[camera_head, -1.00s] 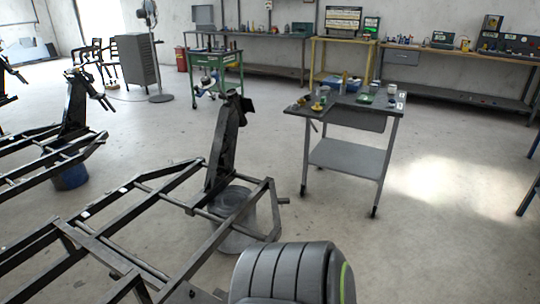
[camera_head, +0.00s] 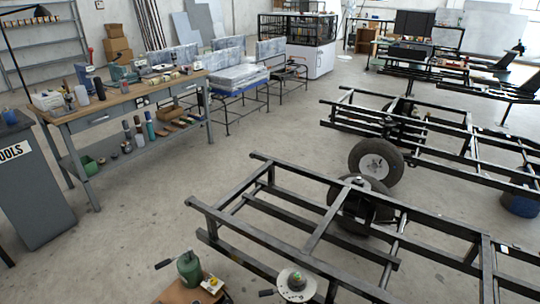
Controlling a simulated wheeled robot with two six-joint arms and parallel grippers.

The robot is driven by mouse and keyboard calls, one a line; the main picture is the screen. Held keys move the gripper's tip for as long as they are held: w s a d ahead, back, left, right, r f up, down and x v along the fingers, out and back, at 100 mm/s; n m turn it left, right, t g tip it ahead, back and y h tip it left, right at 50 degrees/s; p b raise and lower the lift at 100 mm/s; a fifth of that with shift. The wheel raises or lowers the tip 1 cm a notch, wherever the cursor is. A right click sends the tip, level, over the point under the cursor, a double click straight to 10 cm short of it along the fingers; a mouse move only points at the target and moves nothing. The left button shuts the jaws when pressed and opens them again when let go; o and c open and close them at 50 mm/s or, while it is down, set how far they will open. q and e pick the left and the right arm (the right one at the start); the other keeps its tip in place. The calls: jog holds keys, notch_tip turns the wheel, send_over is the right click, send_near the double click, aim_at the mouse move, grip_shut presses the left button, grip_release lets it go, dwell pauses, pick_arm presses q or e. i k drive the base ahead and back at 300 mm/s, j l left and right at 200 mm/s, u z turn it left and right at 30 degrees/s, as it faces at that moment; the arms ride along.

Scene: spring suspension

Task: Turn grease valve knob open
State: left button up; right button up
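I cannot make out a grease valve knob for certain. At the bottom edge, a green canister (camera_head: 190,268) with a dark rod sticking out to its left stands on a brown surface (camera_head: 178,296). A small yellowish item (camera_head: 211,284) sits beside it. To the right is a pale round disc (camera_head: 297,289) with a greenish top and a dark handle-like piece (camera_head: 266,293) on its left. The lower parts of these are cut off by the picture edge. Neither of my grippers is in view.
A black metal frame (camera_head: 300,216) with a wheel (camera_head: 376,163) beside it fills the middle and right. A wooden-topped workbench (camera_head: 120,95) with tools stands at the left, near a grey tool cabinet (camera_head: 35,190). Open floor (camera_head: 130,235) lies between bench and frame.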

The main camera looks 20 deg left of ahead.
aim_at(214, 280)
jog(key=u, duration=1.25)
jog(key=i+j+z, duration=0.2)
jog(key=z, duration=0.25)
jog(key=i+j+z, duration=0.15)
jog(key=j+z, duration=0.2)
jog(key=z, duration=0.15)
jog(key=i+j+z, duration=0.1)
jog(key=j, duration=0.35)
jog(key=i+j, duration=0.15)
jog(key=j, duration=0.3)
jog(key=i+j+z, duration=0.15)
jog(key=j, duration=0.3)
jog(key=i+j+z, duration=0.1)
jog(key=j, duration=0.35)
jog(key=i+j, duration=0.1)
jog(key=j, duration=0.4)
jog(key=i+j, duration=0.1)
jog(key=j, duration=0.8)
jog(key=i+j, duration=0.15)
jog(key=j, duration=0.3)
jog(key=z, duration=0.05)
